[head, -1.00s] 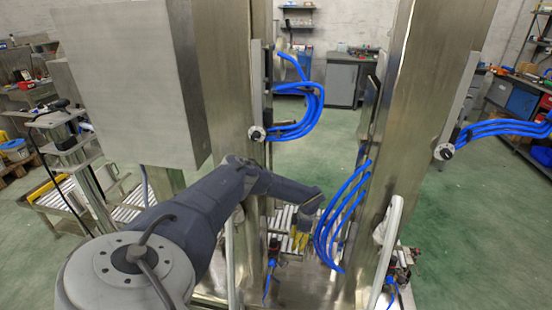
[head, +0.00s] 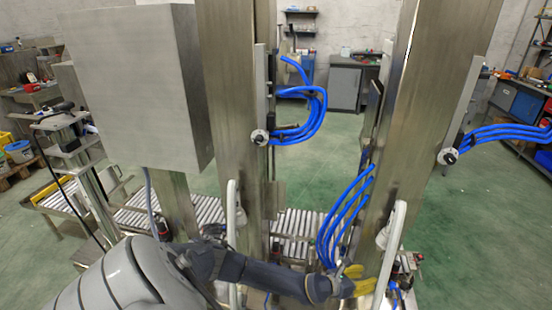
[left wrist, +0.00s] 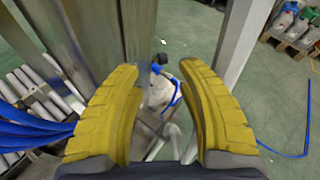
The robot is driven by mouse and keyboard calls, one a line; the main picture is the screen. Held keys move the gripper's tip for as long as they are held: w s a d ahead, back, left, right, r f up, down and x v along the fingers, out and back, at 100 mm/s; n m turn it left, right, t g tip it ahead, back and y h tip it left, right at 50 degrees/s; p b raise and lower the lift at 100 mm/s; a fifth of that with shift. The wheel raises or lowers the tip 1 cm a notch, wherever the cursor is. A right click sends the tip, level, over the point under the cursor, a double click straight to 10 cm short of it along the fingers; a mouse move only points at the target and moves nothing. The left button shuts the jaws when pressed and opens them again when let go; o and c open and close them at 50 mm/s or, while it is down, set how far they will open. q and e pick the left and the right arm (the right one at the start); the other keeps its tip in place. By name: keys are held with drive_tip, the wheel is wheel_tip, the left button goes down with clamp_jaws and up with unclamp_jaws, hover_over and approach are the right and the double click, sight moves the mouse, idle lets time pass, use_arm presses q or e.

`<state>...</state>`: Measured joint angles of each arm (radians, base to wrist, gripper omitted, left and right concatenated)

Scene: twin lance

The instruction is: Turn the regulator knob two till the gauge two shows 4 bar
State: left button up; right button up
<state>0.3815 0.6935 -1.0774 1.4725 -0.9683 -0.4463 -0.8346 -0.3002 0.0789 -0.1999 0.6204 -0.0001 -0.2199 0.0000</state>
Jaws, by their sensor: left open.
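My left gripper (head: 362,279) is open, with yellow fingers, low in front of the right steel post. A small fitting with red and dark parts (head: 407,262) and blue tubing stands just right of it; it may be regulator two. In the left wrist view, a pale rounded body (left wrist: 158,93) with a dark knob-like piece (left wrist: 160,59) and a blue tube shows between the open fingers, beyond the tips. I see no contact. No gauge dial or needle can be read. My right gripper is not in view.
The right post (head: 405,130) and the left post (head: 232,110) rise close by. A white pipe (head: 392,245) and blue hoses (head: 340,215) run close to my left gripper. A roller conveyor (head: 300,224) lies behind. Green floor is open to the right.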

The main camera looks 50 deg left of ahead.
use_arm(q)
drive_tip(key=s+a+n+y, duration=0.65)
drive_tip(key=a+y, duration=0.25)
drive_tip(key=a, duration=0.2)
drive_tip(key=n+g+y, duration=0.5)
drive_tip(key=y, duration=0.2)
approach(276, 246)
drive_tip(key=x, duration=1)
drive_tip(key=shift+c, duration=0.5)
